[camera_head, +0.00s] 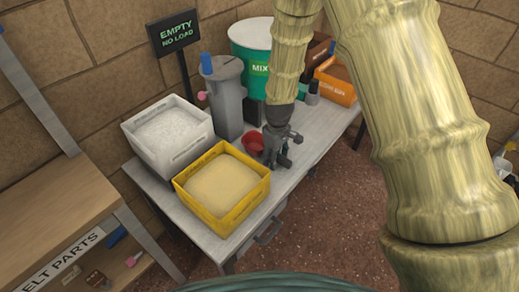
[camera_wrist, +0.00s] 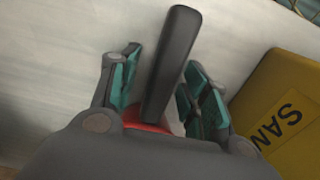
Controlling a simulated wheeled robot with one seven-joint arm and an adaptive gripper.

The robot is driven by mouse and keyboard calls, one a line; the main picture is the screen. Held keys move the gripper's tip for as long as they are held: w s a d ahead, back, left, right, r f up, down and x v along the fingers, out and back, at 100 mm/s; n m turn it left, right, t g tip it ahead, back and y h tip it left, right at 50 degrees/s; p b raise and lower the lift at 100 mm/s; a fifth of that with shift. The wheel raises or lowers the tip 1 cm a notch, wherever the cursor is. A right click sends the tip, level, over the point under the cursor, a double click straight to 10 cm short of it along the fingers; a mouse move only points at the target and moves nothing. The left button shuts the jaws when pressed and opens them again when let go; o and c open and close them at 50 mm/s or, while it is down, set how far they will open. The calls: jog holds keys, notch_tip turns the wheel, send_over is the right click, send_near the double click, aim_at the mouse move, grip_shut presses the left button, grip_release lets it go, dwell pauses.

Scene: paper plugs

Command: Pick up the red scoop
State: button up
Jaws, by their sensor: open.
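The red scoop (camera_head: 254,142) lies on the grey table, just right of the yellow sand box. Its red bowl shows in the head view, partly behind my gripper (camera_head: 277,163). In the wrist view, its dark handle (camera_wrist: 172,65) runs up between the two teal-padded fingers of my gripper (camera_wrist: 160,85), and a little of the red bowl (camera_wrist: 150,128) shows below. The fingers are open, one on each side of the handle, with a gap on both sides. The rest of the bowl is hidden by the gripper body.
A yellow box (camera_head: 221,190) of sand stands close by, also in the wrist view (camera_wrist: 285,110). A white crate (camera_head: 168,137), a grey canister (camera_head: 225,95), a green MIX bucket (camera_head: 252,50) and an orange box (camera_head: 336,82) stand on the table (camera_head: 320,133).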

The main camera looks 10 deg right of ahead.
grip_shut()
jog(key=shift+r, duration=0.1)
notch_tip(320, 180, up, 10)
jog(key=shift+f, duration=0.1)
dwell(0.6)
